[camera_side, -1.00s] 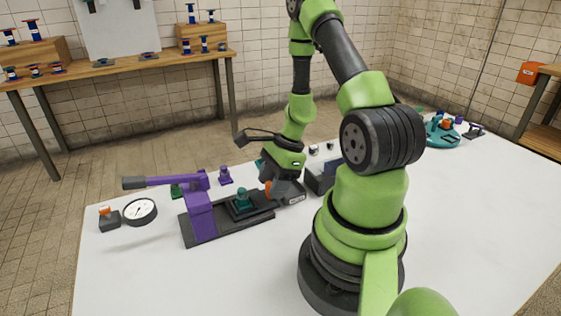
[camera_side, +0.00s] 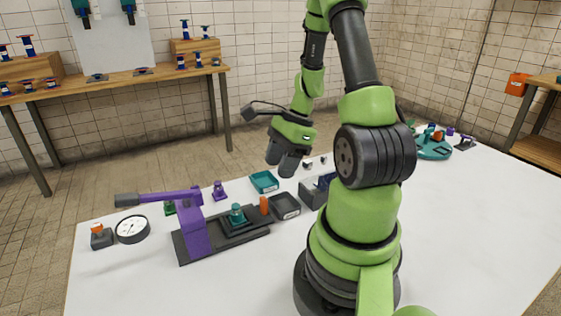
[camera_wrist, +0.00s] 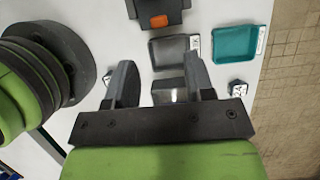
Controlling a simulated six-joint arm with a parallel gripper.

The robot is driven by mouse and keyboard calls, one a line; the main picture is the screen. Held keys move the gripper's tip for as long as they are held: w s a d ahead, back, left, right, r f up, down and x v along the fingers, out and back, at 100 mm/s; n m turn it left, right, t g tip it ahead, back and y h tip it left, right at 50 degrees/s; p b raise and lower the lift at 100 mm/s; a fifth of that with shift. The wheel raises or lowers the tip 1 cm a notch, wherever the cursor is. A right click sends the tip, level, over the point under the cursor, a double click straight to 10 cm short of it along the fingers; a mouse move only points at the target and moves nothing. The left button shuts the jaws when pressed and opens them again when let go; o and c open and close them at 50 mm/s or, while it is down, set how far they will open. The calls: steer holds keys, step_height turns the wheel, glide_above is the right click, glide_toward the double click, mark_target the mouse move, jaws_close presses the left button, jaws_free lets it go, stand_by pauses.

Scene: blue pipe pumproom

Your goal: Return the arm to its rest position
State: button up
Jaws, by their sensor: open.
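My gripper (camera_side: 286,163) hangs in the air above the far side of the white table (camera_side: 440,230), pointing down, with no object between its fingers. In the wrist view my gripper (camera_wrist: 160,85) has its two dark fingers spread apart. Below and beyond them lie a dark grey tray (camera_wrist: 177,50) and a teal tray (camera_wrist: 236,42). My arm is bent, with the wrist raised clear of the things on the table.
A purple lever press (camera_side: 195,225) holds a teal part (camera_side: 237,214). An orange piece (camera_side: 264,205) stands by the grey tray (camera_side: 285,206). A gauge (camera_side: 132,229) lies left; a teal round fixture (camera_side: 434,145) stands far right. The front right tabletop is clear.

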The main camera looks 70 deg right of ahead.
steer(key=w+a+r+n+t+h, duration=0.2)
steer(key=w+a+r+n, duration=0.1)
steer(key=a+r+n, duration=1.15)
steer(key=s+a+r+n+t, duration=0.2)
steer(key=s+a+r+n, duration=0.3)
steer(key=n, duration=0.3)
steer(key=shift+y, duration=0.4)
